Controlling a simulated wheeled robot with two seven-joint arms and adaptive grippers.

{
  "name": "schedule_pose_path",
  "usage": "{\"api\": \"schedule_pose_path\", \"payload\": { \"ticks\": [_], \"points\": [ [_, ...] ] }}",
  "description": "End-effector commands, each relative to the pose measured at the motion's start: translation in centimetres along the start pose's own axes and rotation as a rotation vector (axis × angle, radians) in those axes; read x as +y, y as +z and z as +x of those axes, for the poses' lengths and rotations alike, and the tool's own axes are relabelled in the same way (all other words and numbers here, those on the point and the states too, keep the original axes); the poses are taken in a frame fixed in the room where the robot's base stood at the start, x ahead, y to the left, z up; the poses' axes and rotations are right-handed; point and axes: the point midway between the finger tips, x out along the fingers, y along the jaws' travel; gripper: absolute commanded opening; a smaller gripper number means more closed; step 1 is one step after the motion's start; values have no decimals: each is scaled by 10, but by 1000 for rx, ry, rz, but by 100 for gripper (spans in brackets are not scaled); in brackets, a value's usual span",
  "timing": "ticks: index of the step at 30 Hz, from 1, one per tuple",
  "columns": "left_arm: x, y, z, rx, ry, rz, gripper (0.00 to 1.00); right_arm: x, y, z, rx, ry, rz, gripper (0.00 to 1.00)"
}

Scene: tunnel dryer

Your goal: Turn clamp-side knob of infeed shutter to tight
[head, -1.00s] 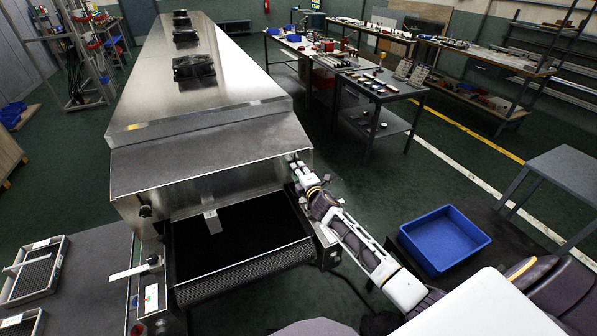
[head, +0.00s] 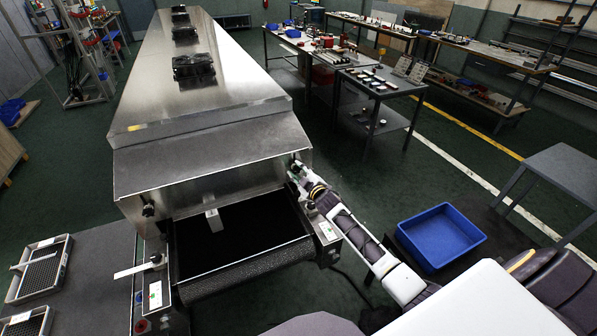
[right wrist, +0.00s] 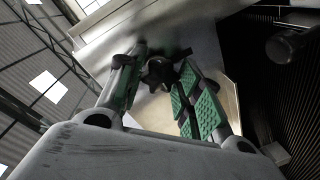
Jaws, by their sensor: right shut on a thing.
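The infeed shutter (head: 215,178) is the steel front plate of the dryer, above the dark infeed belt. A dark knob (head: 296,163) is at its right end; in the right wrist view this knob (right wrist: 158,73) is black and star-shaped, on a short stem. My right gripper (head: 294,172) is at this right-end knob. Another dark knob (head: 148,210) is at the left end of the shutter. My left gripper is not in view.
A white lever (head: 137,270) and a small control box (head: 153,297) are at the belt's left side. A blue bin (head: 441,238) lies to the right of my right arm. Wire trays (head: 40,268) lie on the left table.

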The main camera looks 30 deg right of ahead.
Motion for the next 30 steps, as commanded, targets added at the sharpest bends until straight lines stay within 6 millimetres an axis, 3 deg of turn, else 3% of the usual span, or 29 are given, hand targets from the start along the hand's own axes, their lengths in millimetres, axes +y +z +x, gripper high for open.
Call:
{"api": "schedule_pose_path", "payload": {
  "ticks": [16,17,21,30],
  "points": [
    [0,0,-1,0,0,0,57,-1,2,0,1,-3,36,11],
    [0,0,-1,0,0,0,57,-1,2,0,1,-3,36,38],
    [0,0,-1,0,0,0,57,-1,2,0,2,-2,36,56],
    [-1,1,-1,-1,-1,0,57,0,1,0,4,-2,35,58]
  ]
}}
